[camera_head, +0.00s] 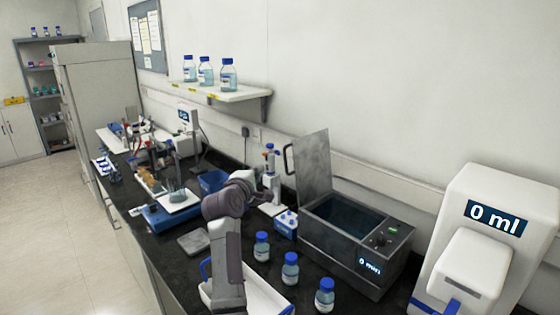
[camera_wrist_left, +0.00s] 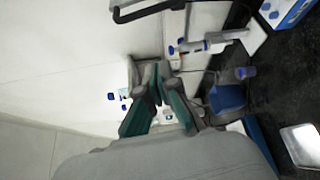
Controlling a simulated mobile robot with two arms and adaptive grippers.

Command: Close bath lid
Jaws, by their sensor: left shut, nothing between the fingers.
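The water bath (camera_head: 340,260) is a dark grey box on the black bench, with a panel reading "0 min". Its grey lid (camera_head: 313,170) stands open, roughly upright at the left side of the bath. The lid has a dark handle (camera_head: 287,159) on its outer left face, and a dark bar that looks like this handle (camera_wrist_left: 150,10) shows at the top of the left wrist view. My left gripper (camera_wrist_left: 155,75), with teal finger pads, is shut and empty, apart from the bar. In the head view my left arm rises left of the bath and mostly hides the gripper. My right gripper is out of view.
Several blue-capped bottles (camera_head: 290,269) stand in front of the bath, beside a white tray (camera_head: 268,292). A white dispenser (camera_head: 495,240) reading "0 ml" stands at right. A blue bin (camera_head: 211,182) and a pipette stand (camera_head: 271,180) are left of the lid. A shelf (camera_head: 230,95) hangs behind.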

